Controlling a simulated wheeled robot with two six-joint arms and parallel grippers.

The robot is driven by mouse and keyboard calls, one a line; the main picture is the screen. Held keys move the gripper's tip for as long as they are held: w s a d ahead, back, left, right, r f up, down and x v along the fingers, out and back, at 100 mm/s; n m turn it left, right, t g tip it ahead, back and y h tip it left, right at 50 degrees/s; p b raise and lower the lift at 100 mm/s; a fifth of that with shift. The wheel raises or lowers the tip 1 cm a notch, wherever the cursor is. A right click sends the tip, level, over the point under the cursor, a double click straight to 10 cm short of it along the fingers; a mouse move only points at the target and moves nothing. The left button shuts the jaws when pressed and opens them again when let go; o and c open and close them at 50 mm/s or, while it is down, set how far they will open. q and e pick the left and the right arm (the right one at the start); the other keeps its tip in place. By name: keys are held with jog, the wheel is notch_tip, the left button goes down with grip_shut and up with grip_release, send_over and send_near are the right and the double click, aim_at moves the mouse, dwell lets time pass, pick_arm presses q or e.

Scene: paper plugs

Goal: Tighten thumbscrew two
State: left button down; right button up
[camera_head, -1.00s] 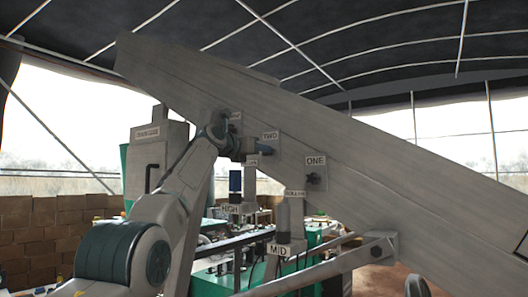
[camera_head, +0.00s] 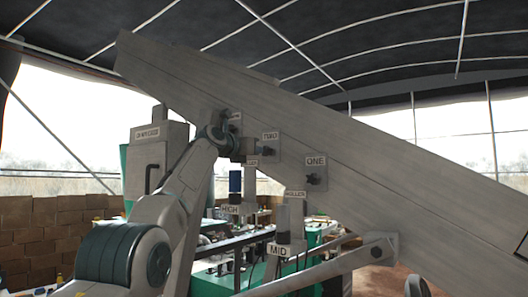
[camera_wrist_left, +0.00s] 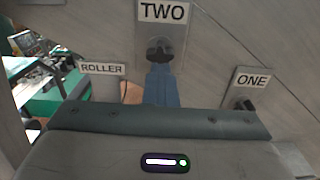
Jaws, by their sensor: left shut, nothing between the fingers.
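Thumbscrew two (camera_wrist_left: 159,49) is a dark knob under the TWO label (camera_wrist_left: 163,11) on the grey sloping panel. In the head view the TWO label (camera_head: 270,136) shows, but I cannot make out its knob clearly beside my gripper. My left gripper (camera_head: 256,148) is in front of the panel just below that label. In the left wrist view its blue fingers (camera_wrist_left: 161,80) are shut and empty, pointing at the knob from just below it in the picture. I cannot tell whether they touch it. My right gripper is not in view.
Thumbscrew one (camera_head: 312,180) sits lower right under the ONE label (camera_head: 315,161). A ROLLER label (camera_wrist_left: 101,68) is left of the fingers. Posts marked HIGH (camera_head: 230,210) and MID (camera_head: 279,250) stand below the panel. A grey box (camera_head: 150,155) stands at left.

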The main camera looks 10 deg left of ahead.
pick_arm(q)
jog(key=m+p, duration=0.1)
jog(key=m, duration=2.4)
jog(key=c, duration=1)
grip_release()
jog(key=shift+c, duration=0.2)
